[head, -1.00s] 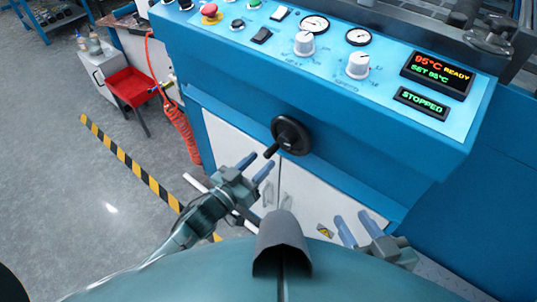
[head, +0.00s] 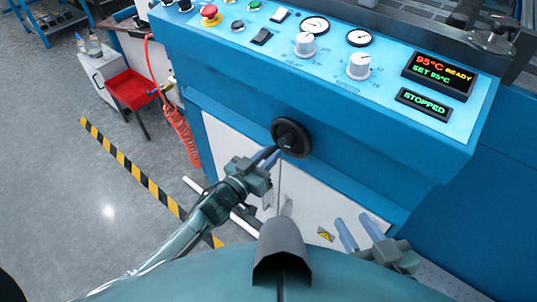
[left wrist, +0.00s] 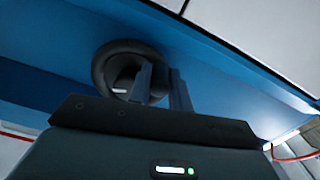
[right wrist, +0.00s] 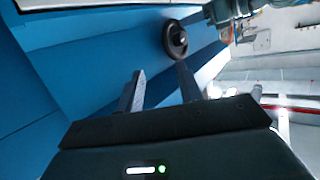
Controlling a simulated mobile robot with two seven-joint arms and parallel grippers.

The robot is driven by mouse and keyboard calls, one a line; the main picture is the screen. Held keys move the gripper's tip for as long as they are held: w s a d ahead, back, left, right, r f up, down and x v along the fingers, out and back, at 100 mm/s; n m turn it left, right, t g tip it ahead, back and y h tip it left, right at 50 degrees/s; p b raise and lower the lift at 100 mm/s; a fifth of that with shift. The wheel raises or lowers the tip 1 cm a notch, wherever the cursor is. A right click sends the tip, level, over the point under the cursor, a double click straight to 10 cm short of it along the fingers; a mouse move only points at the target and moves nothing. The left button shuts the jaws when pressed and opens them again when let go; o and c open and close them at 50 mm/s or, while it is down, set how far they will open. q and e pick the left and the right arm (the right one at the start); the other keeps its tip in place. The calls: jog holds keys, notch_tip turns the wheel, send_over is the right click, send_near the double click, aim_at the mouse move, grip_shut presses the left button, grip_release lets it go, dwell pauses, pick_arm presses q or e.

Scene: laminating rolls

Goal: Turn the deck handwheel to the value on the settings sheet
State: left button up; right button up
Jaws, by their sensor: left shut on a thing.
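The black deck handwheel (head: 292,138) is on the blue front face of the machine, below the control panel. It also shows in the left wrist view (left wrist: 103,72) behind the fingers, and in the right wrist view (right wrist: 175,38). My right gripper (head: 358,232) is open and empty, low in front of the white cabinet doors. I cannot make out a settings sheet or any wheel scale.
The control panel (head: 330,60) carries knobs, gauges and a red stop button (head: 210,12). One display (head: 438,75) reads 95°C READY, SET 95°C; another (head: 423,104) reads STOPPED. Floor there is mostly clear.

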pick_arm(q)
grip_shut()
jog(key=shift+a+r+m, duration=0.1)
jog(key=shift+m, duration=0.2)
